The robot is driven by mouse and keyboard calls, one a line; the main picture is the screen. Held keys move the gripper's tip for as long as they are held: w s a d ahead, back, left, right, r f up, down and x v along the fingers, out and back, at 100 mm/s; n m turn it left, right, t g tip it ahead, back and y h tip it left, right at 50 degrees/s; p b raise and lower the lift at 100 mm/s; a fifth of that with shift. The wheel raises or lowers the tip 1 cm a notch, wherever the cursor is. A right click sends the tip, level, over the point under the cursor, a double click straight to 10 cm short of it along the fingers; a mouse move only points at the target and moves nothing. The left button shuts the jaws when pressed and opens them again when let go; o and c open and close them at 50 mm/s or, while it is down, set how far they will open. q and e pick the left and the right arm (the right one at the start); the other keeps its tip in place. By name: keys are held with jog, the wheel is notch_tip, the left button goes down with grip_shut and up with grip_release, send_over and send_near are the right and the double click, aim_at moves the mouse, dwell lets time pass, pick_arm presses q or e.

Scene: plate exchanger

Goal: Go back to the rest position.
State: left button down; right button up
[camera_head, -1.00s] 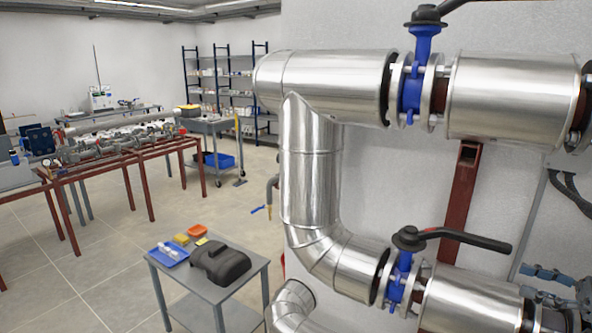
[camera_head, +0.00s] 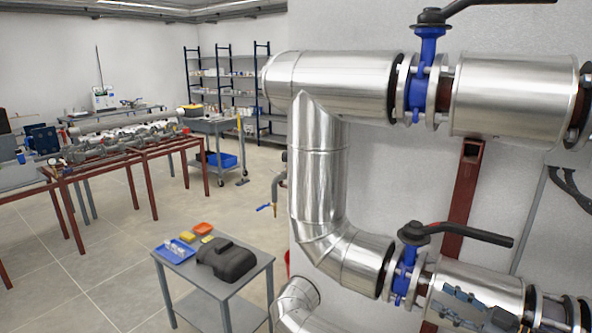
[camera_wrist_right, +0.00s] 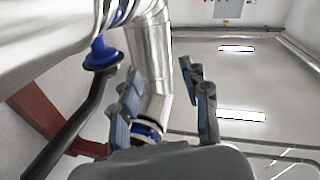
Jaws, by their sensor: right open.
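My right gripper (camera_head: 468,306) is at the lower right of the head view, in front of the lower silver pipe (camera_head: 475,278). Its fingers stand apart with nothing between them; in the right wrist view the open gripper (camera_wrist_right: 163,95) shows the same. The lower valve has a black lever handle (camera_head: 465,233) and a blue body (camera_head: 404,280); the gripper is below and right of it, apart from the handle. The upper valve (camera_head: 426,75) has a similar black lever. My left gripper is not in view.
Silver pipes run along the white wall, with a vertical pipe (camera_head: 320,170) and a red-brown support (camera_head: 463,190). A small grey table (camera_head: 232,293) holds a black case (camera_head: 227,260) and a blue tray (camera_head: 173,250). Open floor (camera_head: 110,255) lies left of it.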

jog(key=s+a+f+m+t+h, duration=0.2)
jog(key=a+f+m+h, duration=0.25)
jog(key=a+f, duration=0.45)
jog(key=s+a+f+m+g+h, duration=0.2)
jog(key=s+a+f+m+h, duration=0.1)
jog(key=s+a+f+h, duration=0.3)
jog(key=s+f+m+g+h, duration=0.15)
jog(key=s+g, duration=0.85)
jog(key=s, duration=1.8)
notch_tip(320, 180, down, 27)
jog(key=s+g, duration=0.1)
jog(key=s+d+f, duration=0.2)
jog(key=s+f, duration=0.5)
jog(key=s, duration=0.1)
jog(key=s+d+f+g, duration=0.1)
jog(key=s+f, duration=0.7)
jog(key=shift+s+d+f+g+h, duration=0.25)
jog(key=shift+s+d+g+h, duration=0.05)
jog(key=shift+s+d, duration=0.1)
